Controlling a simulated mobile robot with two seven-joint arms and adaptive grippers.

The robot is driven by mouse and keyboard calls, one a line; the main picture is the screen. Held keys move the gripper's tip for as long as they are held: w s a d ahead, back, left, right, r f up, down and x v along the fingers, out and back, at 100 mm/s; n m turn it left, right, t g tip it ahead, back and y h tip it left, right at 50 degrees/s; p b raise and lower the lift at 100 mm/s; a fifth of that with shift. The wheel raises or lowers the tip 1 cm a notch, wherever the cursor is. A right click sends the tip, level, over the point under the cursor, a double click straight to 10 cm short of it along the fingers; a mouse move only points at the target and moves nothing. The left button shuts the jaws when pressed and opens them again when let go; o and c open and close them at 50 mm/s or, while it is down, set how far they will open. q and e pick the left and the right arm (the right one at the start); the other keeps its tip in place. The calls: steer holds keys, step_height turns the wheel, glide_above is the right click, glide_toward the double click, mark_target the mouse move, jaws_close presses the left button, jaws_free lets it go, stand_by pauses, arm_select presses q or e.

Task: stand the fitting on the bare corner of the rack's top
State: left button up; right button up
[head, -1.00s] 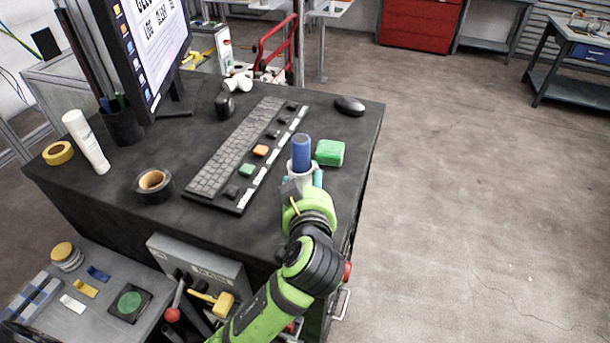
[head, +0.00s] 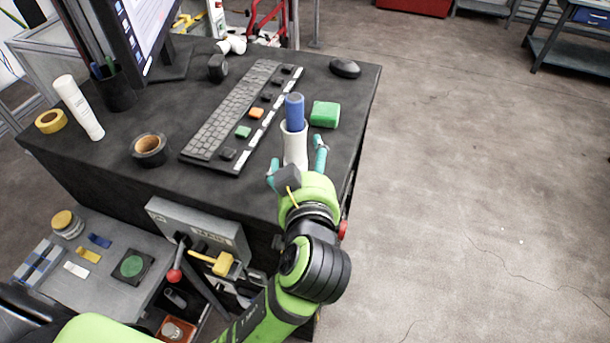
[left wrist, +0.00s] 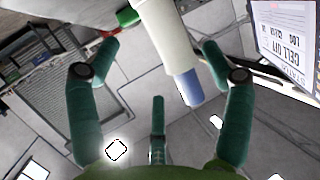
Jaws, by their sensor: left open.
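The fitting, a white cylinder (head: 294,150) with a blue upper part (head: 294,108), stands upright near the front right corner of the black rack's top (head: 225,192). My left gripper (head: 297,158) is open at the near side of it, with one teal finger to each side. In the left wrist view, the fitting's white body (left wrist: 162,28) and blue end (left wrist: 187,86) show between the spread fingers (left wrist: 158,52), with gaps visible. The fitting's foot is partly hidden by the gripper in the head view. My right gripper is not in view.
A green block (head: 324,114) stands close right of the fitting. Open floor (head: 470,180) lies to the right.

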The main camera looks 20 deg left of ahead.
arm_select(q)
steer(key=shift+v, duration=2.4)
